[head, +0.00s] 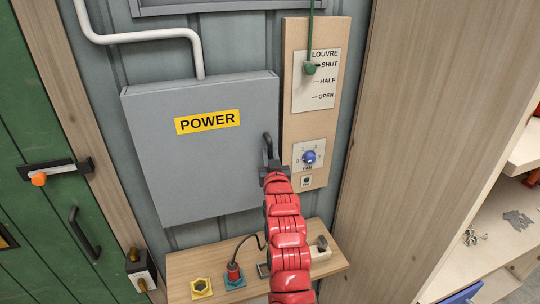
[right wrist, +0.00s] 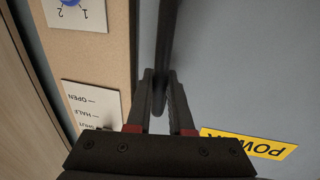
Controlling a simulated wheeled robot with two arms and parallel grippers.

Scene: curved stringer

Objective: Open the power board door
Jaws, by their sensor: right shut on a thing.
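The power board is a grey box on the wall with a flat grey door (head: 200,165) and a yellow POWER label (head: 207,122). The door looks closed, with no gap showing at its edges. A dark upright bar handle (head: 267,143) is at the door's right edge. My right gripper (head: 270,170), on its red arm, is at the lower part of this handle. In the right wrist view its fingers (right wrist: 160,100) are shut around the dark handle (right wrist: 165,45), beside the door face (right wrist: 235,70). My left gripper is not in view.
A wooden panel (head: 296,120) with a louvre cord and blue knob (head: 309,157) is close right of the door. Below is a wooden shelf (head: 215,262) with plugs. A green door (head: 50,190) is at left, and open shelving (head: 505,220) at right.

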